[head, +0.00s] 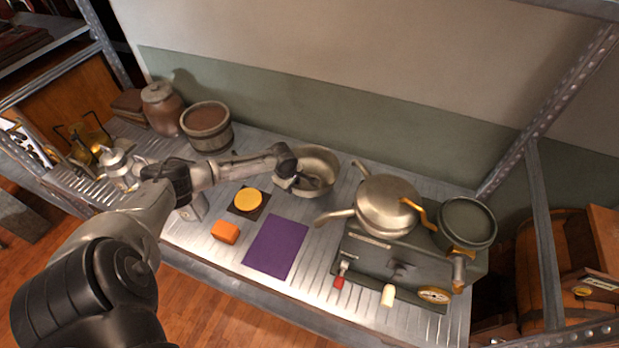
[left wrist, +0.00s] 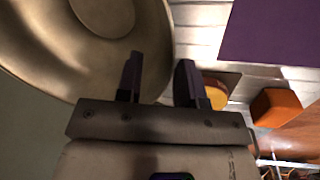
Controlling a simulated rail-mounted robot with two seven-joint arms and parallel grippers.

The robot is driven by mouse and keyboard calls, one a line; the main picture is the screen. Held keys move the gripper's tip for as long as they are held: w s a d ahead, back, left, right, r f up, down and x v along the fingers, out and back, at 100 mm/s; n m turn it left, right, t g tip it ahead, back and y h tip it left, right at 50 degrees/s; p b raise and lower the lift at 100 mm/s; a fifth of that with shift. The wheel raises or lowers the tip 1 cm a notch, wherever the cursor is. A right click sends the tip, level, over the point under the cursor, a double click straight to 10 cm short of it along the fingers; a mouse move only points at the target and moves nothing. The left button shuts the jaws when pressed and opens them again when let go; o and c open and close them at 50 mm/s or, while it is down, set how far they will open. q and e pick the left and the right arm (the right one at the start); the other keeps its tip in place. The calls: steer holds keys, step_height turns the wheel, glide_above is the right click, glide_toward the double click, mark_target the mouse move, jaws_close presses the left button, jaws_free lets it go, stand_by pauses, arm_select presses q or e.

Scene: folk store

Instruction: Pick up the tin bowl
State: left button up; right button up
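The tin bowl (head: 322,160) is a wide round metal bowl that stands upright on the slatted metal shelf near the wall. Its tan, shiny inside fills the upper left of the left wrist view (left wrist: 60,60). My left gripper (head: 300,182) is at the bowl's near left side, pointing down at the rim. In the left wrist view its two dark fingers (left wrist: 158,80) are apart, one over the bowl and one just outside it, with the rim between them in the picture. Whether either finger touches the bowl cannot be told. My right gripper is not in view.
A purple mat (head: 277,246), an orange block (head: 225,232) and a yellow disc (head: 249,199) lie nearer the front. A lidded pan (head: 388,205) on a grey stove (head: 365,255) stands to the right. A wooden bucket (head: 207,140) and brown jar (head: 162,108) stand left.

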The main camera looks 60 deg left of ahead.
arm_select(q)
steer(key=shift+w+a+f+b, duration=0.15)
steer(key=shift+f+b, duration=0.2)
steer(key=shift+f, duration=1.15)
steer(key=shift+c, duration=0.3)
jaws_close()
steer(key=shift+r, duration=0.1)
